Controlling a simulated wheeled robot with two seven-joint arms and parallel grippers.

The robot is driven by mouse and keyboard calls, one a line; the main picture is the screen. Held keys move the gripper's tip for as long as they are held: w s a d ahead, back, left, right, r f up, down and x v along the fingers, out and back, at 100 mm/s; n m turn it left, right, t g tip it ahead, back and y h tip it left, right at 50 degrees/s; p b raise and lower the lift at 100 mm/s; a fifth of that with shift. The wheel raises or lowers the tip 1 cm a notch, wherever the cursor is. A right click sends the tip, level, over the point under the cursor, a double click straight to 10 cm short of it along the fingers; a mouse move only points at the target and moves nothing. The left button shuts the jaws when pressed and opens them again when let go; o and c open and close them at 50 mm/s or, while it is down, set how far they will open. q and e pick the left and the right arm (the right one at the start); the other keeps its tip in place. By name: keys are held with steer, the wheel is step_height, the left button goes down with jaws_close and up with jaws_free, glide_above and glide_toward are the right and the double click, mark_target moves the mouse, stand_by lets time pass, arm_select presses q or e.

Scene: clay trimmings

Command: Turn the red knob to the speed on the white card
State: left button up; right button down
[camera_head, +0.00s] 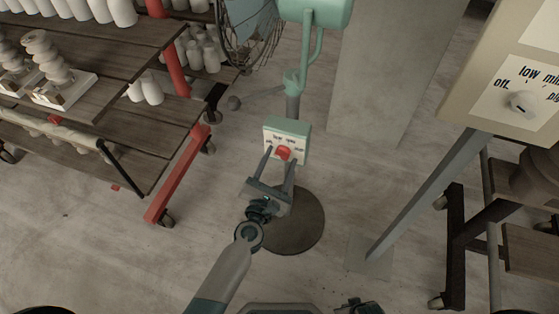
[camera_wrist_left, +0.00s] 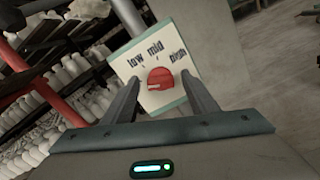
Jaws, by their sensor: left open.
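The red knob (camera_head: 283,153) is on the pale dial plate of a green control box (camera_head: 290,129) on the fan's stand. In the left wrist view the red knob (camera_wrist_left: 160,79) has a pale mark toward its lower left; low, mid and high are lettered above it. My left gripper (camera_head: 281,157) is open, with one finger on each side of the knob; contact cannot be told. A white card (camera_head: 543,27) is partly in view at the upper right, with no readable writing. A dark part at the bottom edge (camera_head: 358,306) seems to be my right gripper.
A beige panel (camera_head: 470,100) at right bears another dial with a grey knob (camera_head: 521,102). A wooden rack (camera_head: 95,90) with white pots stands at left. The fan's round base (camera_head: 300,232) is below my gripper. A concrete pillar (camera_head: 385,70) stands behind; floor between is clear.

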arm_select(q)
steer(key=c, duration=1.1)
steer(key=shift+o, duration=0.2)
